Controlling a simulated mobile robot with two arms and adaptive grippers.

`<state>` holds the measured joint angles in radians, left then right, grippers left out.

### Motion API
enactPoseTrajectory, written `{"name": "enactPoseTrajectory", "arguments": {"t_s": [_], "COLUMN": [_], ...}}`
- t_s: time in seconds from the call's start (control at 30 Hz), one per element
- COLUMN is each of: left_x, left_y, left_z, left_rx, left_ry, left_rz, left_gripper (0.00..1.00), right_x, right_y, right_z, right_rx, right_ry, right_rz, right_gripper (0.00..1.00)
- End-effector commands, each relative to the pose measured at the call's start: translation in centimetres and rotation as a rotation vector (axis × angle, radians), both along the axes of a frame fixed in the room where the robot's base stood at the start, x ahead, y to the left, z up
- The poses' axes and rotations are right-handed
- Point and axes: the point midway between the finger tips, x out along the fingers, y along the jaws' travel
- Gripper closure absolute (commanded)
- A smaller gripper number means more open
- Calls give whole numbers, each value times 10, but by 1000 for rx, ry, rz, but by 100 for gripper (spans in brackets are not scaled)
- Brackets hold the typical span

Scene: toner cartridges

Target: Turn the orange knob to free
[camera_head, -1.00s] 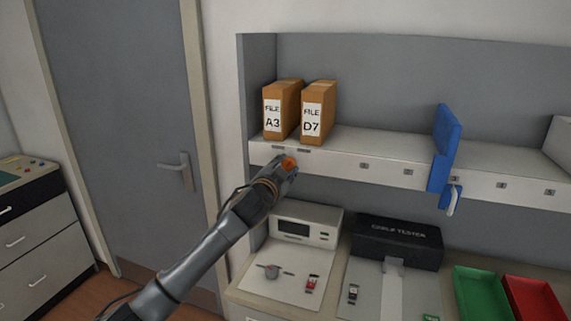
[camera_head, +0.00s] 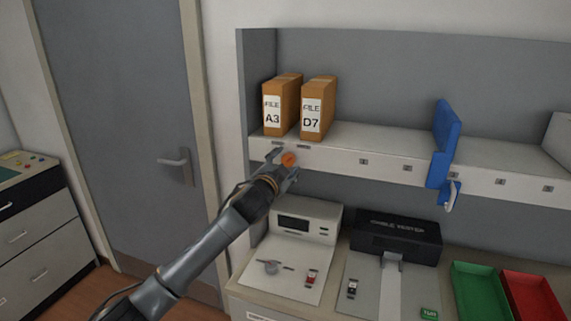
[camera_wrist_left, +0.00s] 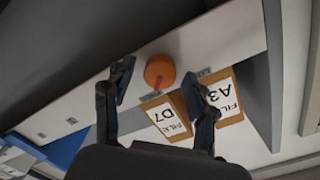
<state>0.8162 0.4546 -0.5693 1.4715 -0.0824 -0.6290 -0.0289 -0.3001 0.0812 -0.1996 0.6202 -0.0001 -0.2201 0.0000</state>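The orange knob (camera_head: 289,159) sits on the front edge of the white shelf (camera_head: 330,157), below the file boxes. In the left wrist view the knob (camera_wrist_left: 160,72) is round with a red mark on its face. My left gripper (camera_head: 287,166) is open in front of it. In the left wrist view, the two dark fingers of my left gripper (camera_wrist_left: 160,85) stand apart with the knob between and slightly beyond their tips. I see a gap on both sides, so it is not gripped. My right gripper is not in view.
File boxes A3 (camera_head: 281,106) and D7 (camera_head: 317,107) stand on the shelf above the knob. A blue divider (camera_head: 445,145) sticks out farther right. Below are a white device (camera_head: 304,222), a black tester (camera_head: 396,236), a green tray (camera_head: 481,290) and a red tray (camera_head: 532,299).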

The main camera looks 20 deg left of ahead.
Motion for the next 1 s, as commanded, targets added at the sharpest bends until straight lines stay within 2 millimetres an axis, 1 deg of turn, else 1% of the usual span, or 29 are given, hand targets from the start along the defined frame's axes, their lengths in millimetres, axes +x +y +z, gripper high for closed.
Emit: {"name": "enactPoseTrajectory", "arguments": {"t_s": [0.23,0.37,0.47,0.57,0.8,0.9,1.0], "left_x": [0,-7,-19,-36,-84,-99,-111], "left_y": [0,0,1,1,3,4,4], "left_z": [0,0,-1,0,2,3,4], "left_rx": [-1,-1,0,0,0,0,0], "left_ry": [0,1,1,0,1,1,1], "left_rz": [0,-1,-1,-1,-1,0,-1], "left_gripper": [42,42,42,42,42,42,42], "right_x": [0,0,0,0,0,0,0], "right_y": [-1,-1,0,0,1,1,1], "right_z": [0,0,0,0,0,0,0], "right_rx": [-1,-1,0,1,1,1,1], "right_ry": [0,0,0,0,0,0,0], "right_rz": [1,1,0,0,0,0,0], "right_gripper": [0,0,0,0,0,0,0]}}
